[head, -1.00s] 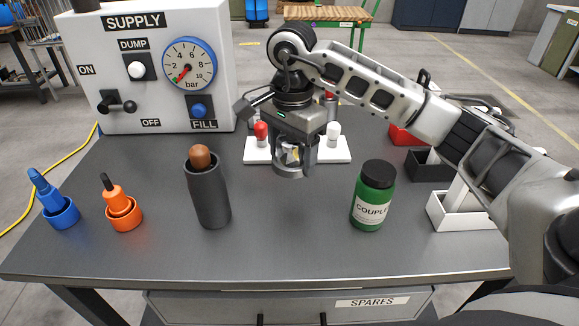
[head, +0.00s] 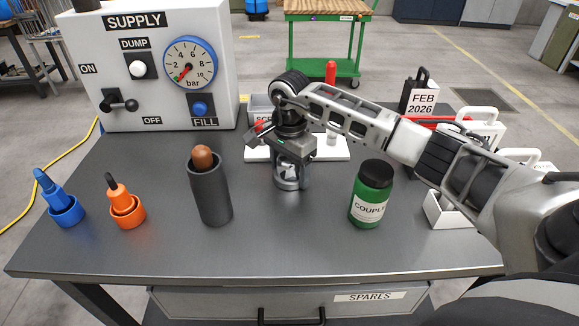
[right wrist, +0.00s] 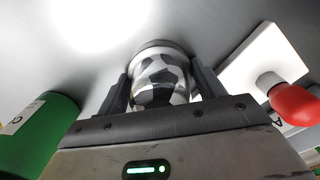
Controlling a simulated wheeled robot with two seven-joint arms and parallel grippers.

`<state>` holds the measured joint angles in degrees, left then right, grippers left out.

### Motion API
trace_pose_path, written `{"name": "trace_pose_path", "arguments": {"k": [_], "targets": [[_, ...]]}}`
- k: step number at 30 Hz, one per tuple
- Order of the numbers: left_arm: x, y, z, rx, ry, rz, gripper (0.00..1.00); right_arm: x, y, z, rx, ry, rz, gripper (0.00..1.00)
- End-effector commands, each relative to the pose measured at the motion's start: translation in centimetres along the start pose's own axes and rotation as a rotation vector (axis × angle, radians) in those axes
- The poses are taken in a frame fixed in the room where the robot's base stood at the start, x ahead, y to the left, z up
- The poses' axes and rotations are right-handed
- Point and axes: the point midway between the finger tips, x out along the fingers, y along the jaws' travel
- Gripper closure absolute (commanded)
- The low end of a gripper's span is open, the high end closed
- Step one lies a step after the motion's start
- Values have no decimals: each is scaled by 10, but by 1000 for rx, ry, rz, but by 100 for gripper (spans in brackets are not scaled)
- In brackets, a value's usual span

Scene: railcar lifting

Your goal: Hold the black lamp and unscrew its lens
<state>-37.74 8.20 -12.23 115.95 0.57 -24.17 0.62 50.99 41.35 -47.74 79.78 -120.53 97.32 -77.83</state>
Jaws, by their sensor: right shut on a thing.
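My right gripper (head: 291,178) points down at the middle of the table. Its fingers (right wrist: 162,88) are shut on a small round grey piece (right wrist: 160,70) with a smooth rim and patchy black-and-white sides. In the head view the piece's lower part (head: 290,185) shows below the fingers, at or just above the tabletop. I cannot tell whether this piece belongs to the lamp. No black lamp can be made out for certain. My left gripper is out of view.
A dark grey holder with a brown knob (head: 210,190) stands left of the gripper. A green bottle (head: 371,194) stands to the right. A white plate (head: 330,151) with a red-topped post lies behind. Blue (head: 66,213) and orange (head: 127,214) cups are far left.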

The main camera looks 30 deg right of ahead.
Motion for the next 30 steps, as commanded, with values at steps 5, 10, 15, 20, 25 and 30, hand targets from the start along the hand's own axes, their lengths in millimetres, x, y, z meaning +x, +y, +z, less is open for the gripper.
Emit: {"name": "trace_pose_path", "arguments": {"k": [5, 10, 15, 20, 25, 30], "targets": [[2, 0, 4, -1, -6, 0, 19, 3, 0, 0, 0, 0, 0, 21], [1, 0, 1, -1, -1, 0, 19, 3, 0, 0, 0, 0, 0, 10], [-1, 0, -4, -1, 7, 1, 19, 1, 0, 0, 1, 0, 0, 10], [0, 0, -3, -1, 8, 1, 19, -13, -1, 0, 0, 0, -4, 10], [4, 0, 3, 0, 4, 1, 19, -48, -1, -1, 0, 2, -7, 10], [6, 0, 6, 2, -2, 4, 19, -85, -1, 0, 0, 1, -5, 10]]}}
